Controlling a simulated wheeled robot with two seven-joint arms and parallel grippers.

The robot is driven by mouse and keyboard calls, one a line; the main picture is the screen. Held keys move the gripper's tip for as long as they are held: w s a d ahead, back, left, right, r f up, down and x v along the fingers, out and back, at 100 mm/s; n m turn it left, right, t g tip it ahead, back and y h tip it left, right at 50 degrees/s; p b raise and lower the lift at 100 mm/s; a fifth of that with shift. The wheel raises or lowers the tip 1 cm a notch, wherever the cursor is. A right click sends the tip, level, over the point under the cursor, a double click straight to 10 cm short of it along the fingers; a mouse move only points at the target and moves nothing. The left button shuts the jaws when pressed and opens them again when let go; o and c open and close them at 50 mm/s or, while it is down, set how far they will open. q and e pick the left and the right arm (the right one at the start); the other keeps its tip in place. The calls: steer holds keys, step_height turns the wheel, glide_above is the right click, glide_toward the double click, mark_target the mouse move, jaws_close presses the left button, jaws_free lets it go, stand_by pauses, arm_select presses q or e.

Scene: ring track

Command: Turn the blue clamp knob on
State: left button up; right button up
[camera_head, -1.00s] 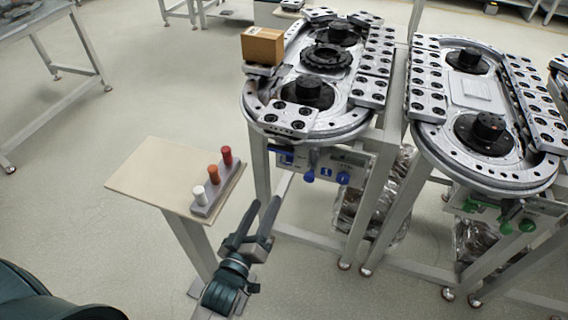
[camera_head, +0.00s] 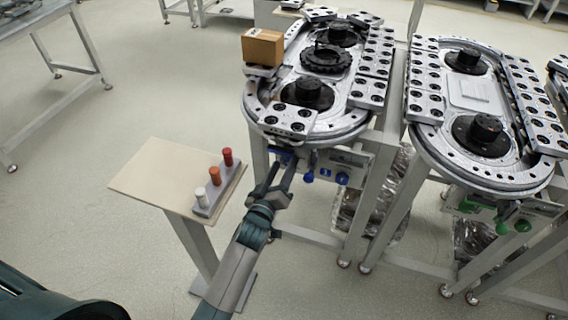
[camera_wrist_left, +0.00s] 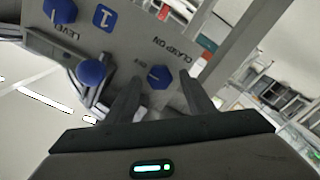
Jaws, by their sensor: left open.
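The blue clamp knob (camera_wrist_left: 159,77) sits on the grey control panel (camera_wrist_left: 128,50) under the left ring track, beside an upside-down CLAMP ON label in the left wrist view. My left gripper (camera_wrist_left: 160,76) is open, with one finger on each side of the knob in that view. Contact with the knob cannot be made out. In the head view my left gripper (camera_head: 281,167) reaches the left end of the panel (camera_head: 349,160) and mostly hides the clamp knob. My right gripper is not in view.
A blue-ended lever (camera_wrist_left: 91,72) and a blue LEVEL knob (camera_wrist_left: 60,10) share the panel. A small stand (camera_head: 150,180) with white, orange and red pegs is left of my arm. A cardboard box (camera_head: 263,47) sits on the track. A second track (camera_head: 480,175) stands right.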

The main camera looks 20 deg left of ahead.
arm_select(q)
steer(key=shift+w, duration=0.5)
